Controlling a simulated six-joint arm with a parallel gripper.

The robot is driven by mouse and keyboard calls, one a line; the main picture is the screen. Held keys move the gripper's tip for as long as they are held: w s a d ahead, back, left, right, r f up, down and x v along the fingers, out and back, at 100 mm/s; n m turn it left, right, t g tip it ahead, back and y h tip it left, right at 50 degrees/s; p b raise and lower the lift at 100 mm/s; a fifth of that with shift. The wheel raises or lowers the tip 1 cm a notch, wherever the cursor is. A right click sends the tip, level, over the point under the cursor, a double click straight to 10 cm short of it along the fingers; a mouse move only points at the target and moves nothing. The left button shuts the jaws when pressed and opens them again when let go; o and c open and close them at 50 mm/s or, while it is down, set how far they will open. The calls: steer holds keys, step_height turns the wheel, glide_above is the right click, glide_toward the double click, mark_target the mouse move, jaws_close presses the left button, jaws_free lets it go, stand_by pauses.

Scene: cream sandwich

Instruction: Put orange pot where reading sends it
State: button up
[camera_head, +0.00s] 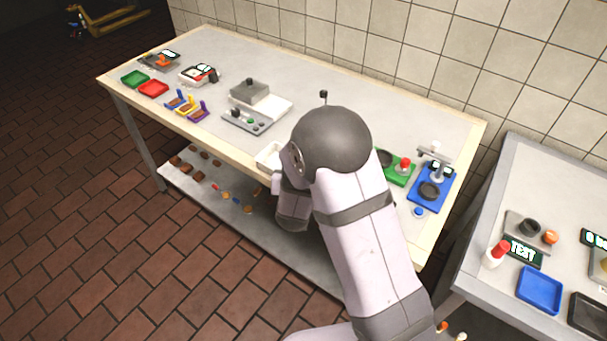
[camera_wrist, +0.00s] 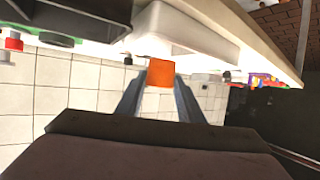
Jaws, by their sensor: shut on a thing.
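In the wrist view an orange pot (camera_wrist: 160,73) sits between the two fingertips of my gripper (camera_wrist: 159,84), which is shut on it. The wrist picture is tilted, with the wall tiles below and the table surface above. In the head view my arm hides the gripper and the pot. A white tray (camera_head: 268,156) shows at the table's front edge, just left of my arm. On the right-hand table a device with a dark display reading "TEXT" (camera_head: 523,253) stands beside a blue tray (camera_head: 541,289) and a black tray (camera_head: 588,314).
A grey-white machine (camera_head: 260,100) stands mid-table. A green device (camera_head: 397,168) and a blue device (camera_head: 432,188) are right of my arm. The table's back strip is clear.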

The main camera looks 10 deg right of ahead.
steer(key=shift+f, duration=0.35)
steer(key=shift+f, duration=0.1)
steer(key=shift+f+p, duration=0.35)
steer(key=shift+f, duration=1.65)
steer(key=shift+s, duration=0.1)
